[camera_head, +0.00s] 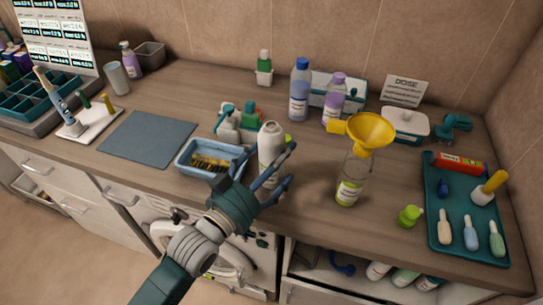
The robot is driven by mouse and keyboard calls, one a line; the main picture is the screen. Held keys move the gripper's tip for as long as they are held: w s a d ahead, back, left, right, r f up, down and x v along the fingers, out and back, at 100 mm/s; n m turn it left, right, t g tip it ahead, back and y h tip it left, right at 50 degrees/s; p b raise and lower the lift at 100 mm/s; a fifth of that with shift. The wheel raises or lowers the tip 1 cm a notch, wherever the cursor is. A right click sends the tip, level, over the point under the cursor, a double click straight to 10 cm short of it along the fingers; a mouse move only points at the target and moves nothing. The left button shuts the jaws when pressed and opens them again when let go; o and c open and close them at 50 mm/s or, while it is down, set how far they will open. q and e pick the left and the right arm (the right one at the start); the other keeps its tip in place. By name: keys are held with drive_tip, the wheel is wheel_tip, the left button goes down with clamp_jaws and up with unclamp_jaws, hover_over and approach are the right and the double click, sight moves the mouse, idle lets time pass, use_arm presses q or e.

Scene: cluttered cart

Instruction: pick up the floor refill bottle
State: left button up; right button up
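Several bottles could be the floor refill bottle; their labels are too small to read. A pale grey-white bottle (270,142) stands upright on the counter beside my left gripper (288,165). The gripper's dark fingers are spread apart in front of its lower part, hiding some of it; I see no grip on it. A blue-capped bottle (299,92) and a purple-capped bottle (334,101) stand further back. A clear bottle (350,182) with a yellow-green label stands to the right, with a yellow funnel (370,130) on top. My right gripper is not in view.
A blue tray (184,163) with a yellow item lies left of the gripper, next to spray bottles (228,125). A teal tray (438,240) with small bottles and a green-capped item (410,216) are at the right. A grey mat (148,138) leaves free room at left.

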use_arm(q)
drive_tip(key=shift+r, duration=0.1)
drive_tip(key=c, duration=1.6)
wheel_tip(320, 180, up, 20)
drive_tip(key=shift+p, duration=0.65)
drive_tip(key=shift+c, duration=0.2)
